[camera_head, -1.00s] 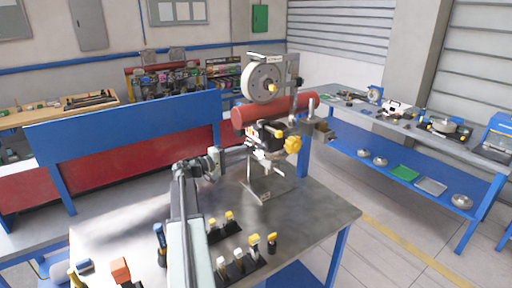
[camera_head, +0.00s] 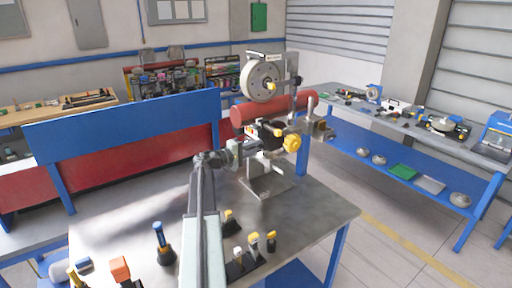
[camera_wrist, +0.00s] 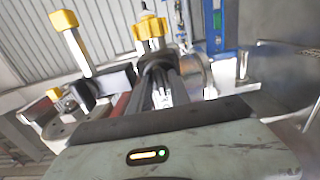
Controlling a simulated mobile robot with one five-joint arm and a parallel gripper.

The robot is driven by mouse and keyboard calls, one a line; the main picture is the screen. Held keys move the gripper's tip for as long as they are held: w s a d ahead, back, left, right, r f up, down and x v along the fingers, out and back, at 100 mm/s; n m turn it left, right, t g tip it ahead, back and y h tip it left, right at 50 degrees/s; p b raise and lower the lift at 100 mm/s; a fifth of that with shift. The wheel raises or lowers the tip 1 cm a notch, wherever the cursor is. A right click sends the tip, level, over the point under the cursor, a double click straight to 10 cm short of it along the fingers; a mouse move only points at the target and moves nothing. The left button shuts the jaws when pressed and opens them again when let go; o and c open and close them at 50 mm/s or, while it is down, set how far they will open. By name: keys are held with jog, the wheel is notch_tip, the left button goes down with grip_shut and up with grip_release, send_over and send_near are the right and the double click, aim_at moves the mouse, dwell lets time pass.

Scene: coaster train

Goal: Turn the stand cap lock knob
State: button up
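A device on a metal stand (camera_head: 262,184) stands on the near table. A large yellow knob (camera_head: 292,143) is on its right side, and smaller yellow parts show on its body. I cannot tell for sure which is the stand cap lock knob. My gripper (camera_head: 238,151) is at the left side of the device, at about mid height. In the wrist view a yellow knob (camera_wrist: 150,30) lies just beyond my dark fingers (camera_wrist: 166,80). The fingers look close together; whether they touch anything is unclear. Another yellow knob (camera_wrist: 64,20) on a pale shaft shows at upper left.
A reel (camera_head: 264,82) and a red cylinder (camera_head: 268,108) show above the device. Several yellow-topped tools (camera_head: 254,240) and a blue-handled one (camera_head: 160,238) stand at the near table's front. A side bench (camera_head: 410,135) is to the right. The table's right part is clear.

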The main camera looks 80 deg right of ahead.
grip_shut()
jog(key=shift+d, duration=0.1)
jog(key=shift+f, duration=0.1)
dwell(1.6)
jog(key=shift+o, duration=2.2)
grip_release()
jog(key=shift+a+n, duration=0.2)
jog(key=shift+n, duration=0.1)
